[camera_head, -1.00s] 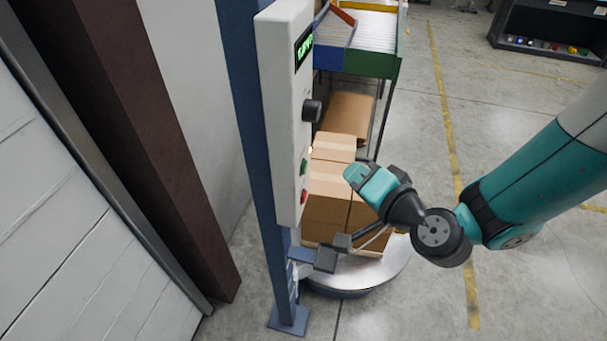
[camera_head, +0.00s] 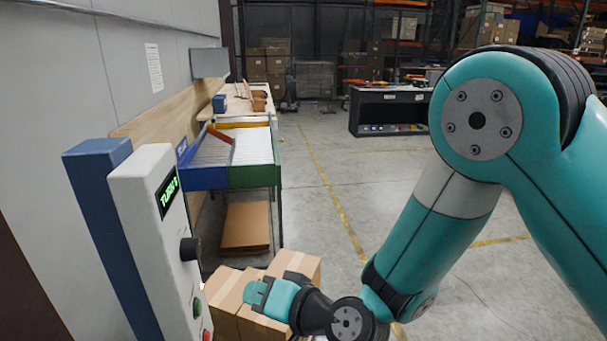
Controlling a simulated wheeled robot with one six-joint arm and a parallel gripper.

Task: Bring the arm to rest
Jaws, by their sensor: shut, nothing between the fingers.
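My teal and grey arm (camera_head: 440,235) comes in from the right and reaches down to the bottom middle. Its wrist (camera_head: 272,298) shows in front of the cardboard boxes (camera_head: 228,292) at the lower edge. I cannot tell whether the wrist touches them.
A white control box (camera_head: 160,235) with a green display, a black knob and buttons stands on a blue post (camera_head: 100,240) close at the left. A blue and green rack (camera_head: 230,176) and a bench (camera_head: 240,104) stand behind. Open floor (camera_head: 320,190) lies beyond the boxes.

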